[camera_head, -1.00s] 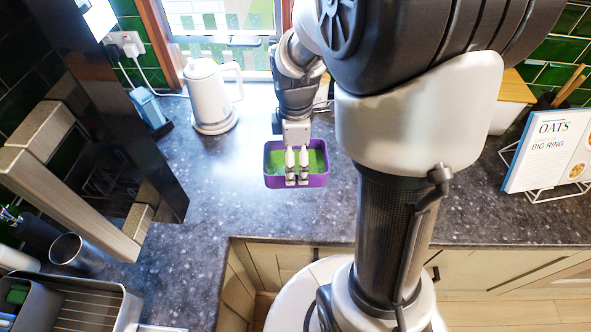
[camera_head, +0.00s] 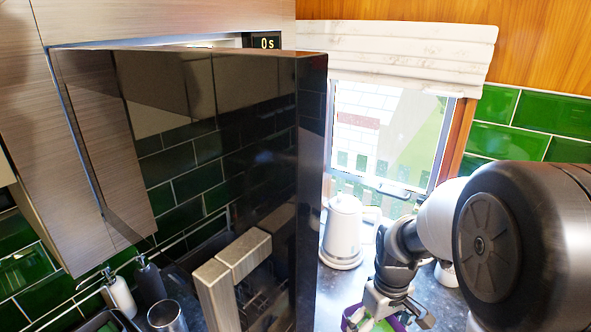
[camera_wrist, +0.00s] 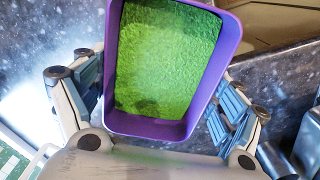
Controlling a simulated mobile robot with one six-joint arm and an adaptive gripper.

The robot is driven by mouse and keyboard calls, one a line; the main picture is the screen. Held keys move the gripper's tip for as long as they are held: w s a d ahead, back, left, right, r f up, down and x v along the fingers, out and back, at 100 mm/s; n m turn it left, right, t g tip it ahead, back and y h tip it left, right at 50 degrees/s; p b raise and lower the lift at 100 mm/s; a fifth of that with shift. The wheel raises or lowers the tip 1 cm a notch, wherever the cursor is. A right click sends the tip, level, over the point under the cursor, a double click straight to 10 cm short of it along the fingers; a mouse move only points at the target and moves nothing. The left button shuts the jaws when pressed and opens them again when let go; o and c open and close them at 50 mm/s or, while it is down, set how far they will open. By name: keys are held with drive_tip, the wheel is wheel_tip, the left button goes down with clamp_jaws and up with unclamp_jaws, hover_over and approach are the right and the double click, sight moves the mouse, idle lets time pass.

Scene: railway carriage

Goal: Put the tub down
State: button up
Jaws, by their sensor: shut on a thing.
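The tub (camera_wrist: 150,127) is purple with a bright green, grainy content inside. In the wrist view it lies between the two fingers of my gripper (camera_wrist: 160,98), which is shut on it. In the head view only a part of the tub (camera_head: 348,319) shows at the bottom edge, with my gripper (camera_head: 398,308) at it. The tub's underside is hidden, so I cannot tell whether it touches the dark speckled counter (camera_head: 335,290).
An open microwave door (camera_head: 215,140), dark and glossy, stands out at the left of my arm. A white kettle (camera_head: 343,232) stands behind the tub by the window (camera_head: 385,140). A metal cup (camera_head: 167,317) is at lower left.

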drive_tip(key=a+f+m, duration=0.2)
drive_tip(key=w+a+f+m+b, duration=0.1)
drive_tip(key=a+f+m, duration=0.1)
drive_tip(key=f, duration=0.1)
drive_tip(key=shift+w+m, duration=0.15)
drive_tip(key=shift+m, duration=0.15)
drive_tip(key=shift+d, duration=0.1)
